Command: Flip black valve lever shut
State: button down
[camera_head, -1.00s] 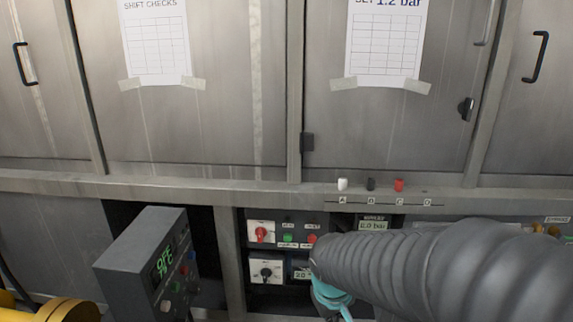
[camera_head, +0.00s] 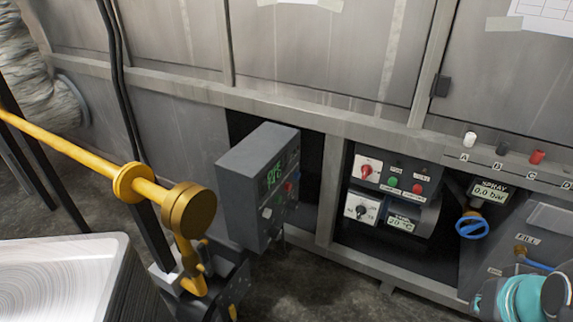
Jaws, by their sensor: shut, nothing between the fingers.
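A small black lever or knob (camera_head: 499,149) stands on the ledge above the letter B, between a white one (camera_head: 470,139) and a red one (camera_head: 536,157). It is small, and I cannot tell its shape or whether it is set open or shut. No other black valve lever shows clearly. A grey and turquoise part of my arm (camera_head: 523,297) shows at the lower right corner. My gripper is not in view.
A spray display (camera_head: 489,193) reads 0.0 bar above a blue handwheel (camera_head: 472,227). A grey control box (camera_head: 257,180) juts out at the middle. A yellow pipe (camera_head: 90,161) crosses the left, above a shiny metal pan or tray (camera_head: 117,240). Floor shows below the cabinets.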

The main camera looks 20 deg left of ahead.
aim_at(202, 252)
jog(key=u, duration=0.8)
jog(key=k, duration=1)
jog(key=u, duration=0.85)
